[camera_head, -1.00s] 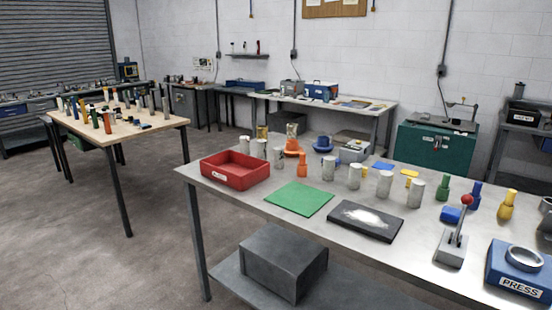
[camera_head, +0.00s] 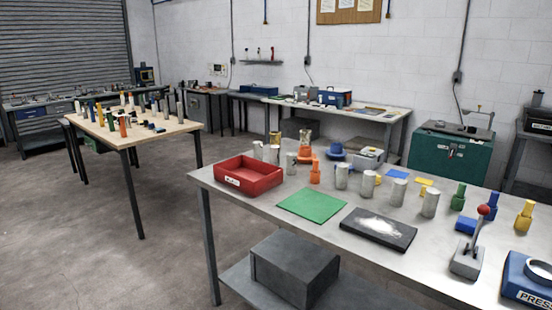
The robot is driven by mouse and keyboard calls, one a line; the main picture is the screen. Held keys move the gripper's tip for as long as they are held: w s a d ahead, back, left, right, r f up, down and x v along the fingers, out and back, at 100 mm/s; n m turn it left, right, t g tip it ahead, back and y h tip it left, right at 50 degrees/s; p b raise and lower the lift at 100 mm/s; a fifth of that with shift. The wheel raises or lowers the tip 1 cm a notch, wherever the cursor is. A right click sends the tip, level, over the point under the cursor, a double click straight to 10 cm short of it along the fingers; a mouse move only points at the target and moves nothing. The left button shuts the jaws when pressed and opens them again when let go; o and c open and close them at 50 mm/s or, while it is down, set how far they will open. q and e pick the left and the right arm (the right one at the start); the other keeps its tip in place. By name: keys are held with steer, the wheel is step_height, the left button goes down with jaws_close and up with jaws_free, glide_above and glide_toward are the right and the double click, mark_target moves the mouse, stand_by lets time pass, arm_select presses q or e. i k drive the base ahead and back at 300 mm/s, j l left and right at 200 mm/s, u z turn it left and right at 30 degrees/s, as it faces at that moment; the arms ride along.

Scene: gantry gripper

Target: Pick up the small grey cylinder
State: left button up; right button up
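Several grey cylinders stand upright on the metal workbench (camera_head: 335,243). A row of them runs along its middle: one (camera_head: 342,176), a second (camera_head: 368,184), a third (camera_head: 397,192) and a fourth (camera_head: 430,204). More stand behind the red bin (camera_head: 249,184): a narrow, small-looking one (camera_head: 291,164) and two partly hidden ones, one (camera_head: 274,154) beside the other (camera_head: 258,151). I cannot tell for certain which is the smallest. Neither of my grippers is in view.
A green mat (camera_head: 311,205) and a dark block with a white patch (camera_head: 378,229) lie near the bench's front edge. A red-knobbed lever (camera_head: 468,258) and a blue press (camera_head: 525,280) stand at right. A wooden table (camera_head: 140,133) is at left, with open floor between.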

mark_target(274, 150)
steer(key=i+j, duration=0.2)
steer(key=j, duration=0.15)
steer(key=i+j+z, duration=0.1)
steer(key=i+j, duration=0.3)
steer(key=j, duration=0.25)
steer(key=i+j, duration=0.15)
steer(key=j, duration=0.2)
steer(key=i+j+z, duration=0.1)
steer(key=j, duration=0.25)
steer(key=i+j, duration=0.45)
steer(key=j, duration=0.25)
steer(key=i+j+z, duration=0.1)
steer(key=j, duration=0.3)
steer(key=i, duration=0.1)
